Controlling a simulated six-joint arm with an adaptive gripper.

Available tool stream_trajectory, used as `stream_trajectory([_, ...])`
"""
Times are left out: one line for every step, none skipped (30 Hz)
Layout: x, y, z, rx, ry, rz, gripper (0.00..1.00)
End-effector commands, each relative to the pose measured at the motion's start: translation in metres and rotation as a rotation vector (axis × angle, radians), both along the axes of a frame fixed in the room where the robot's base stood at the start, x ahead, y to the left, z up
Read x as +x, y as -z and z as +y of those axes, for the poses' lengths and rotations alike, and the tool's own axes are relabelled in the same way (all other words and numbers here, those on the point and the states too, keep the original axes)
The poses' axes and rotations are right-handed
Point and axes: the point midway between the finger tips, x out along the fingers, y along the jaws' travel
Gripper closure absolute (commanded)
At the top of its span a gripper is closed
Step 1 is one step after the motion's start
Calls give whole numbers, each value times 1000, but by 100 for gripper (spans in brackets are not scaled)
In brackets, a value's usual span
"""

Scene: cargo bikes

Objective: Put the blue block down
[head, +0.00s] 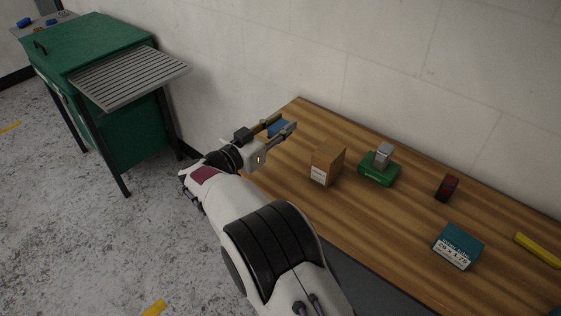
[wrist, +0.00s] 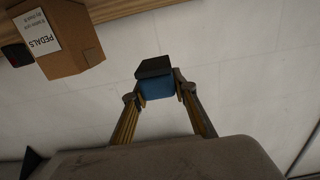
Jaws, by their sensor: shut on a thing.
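The blue block (head: 278,126) is between the fingers of my gripper (head: 282,129), at the far left end of the wooden workbench (head: 285,148) in the head view. In the wrist view the block (wrist: 157,86) shows a blue face and a dark face, with a finger of my gripper (wrist: 158,88) against each side. My gripper is shut on it. The wrist view shows pale wall behind the block, with no surface touching it there. In the head view my gripper partly hides the block, and I cannot tell its height over the bench.
A cardboard box (head: 327,164), labelled PEDALS in the wrist view (wrist: 75,45), stands just right of my gripper. Further right are a green block with a grey piece (head: 378,170), a dark red item (head: 447,188), a teal box (head: 460,244) and a yellow bar (head: 538,250). A green cabinet (head: 95,50) stands left.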

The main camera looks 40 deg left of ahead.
Motion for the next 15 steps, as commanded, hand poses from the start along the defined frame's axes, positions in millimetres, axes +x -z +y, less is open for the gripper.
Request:
stream_trajectory([0,0,0,0,0,-1,94])
stream_trajectory([0,0,0,0,0,-1,94])
stream_trajectory([0,0,0,1,0,-1,94])
stream_trajectory([0,0,0,1,0,-1,94])
stream_trajectory([0,0,0,1,0,-1,94])
stream_trajectory([0,0,0,1,0,-1,94])
stream_trajectory([0,0,0,1,0,-1,94])
stream_trajectory([0,0,0,0,0,-1,94])
stream_trajectory([0,0,0,0,0,0,94])
stream_trajectory([0,1,0,0,0,0,94])
stream_trajectory([0,2,0,0,0,0,94])
stream_trajectory([0,4,0,0,0,0,94])
stream_trajectory([0,6,0,0,0,0,94])
stream_trajectory([0,8,0,0,0,0,94])
stream_trajectory([0,12,0,-1,0,0,94])
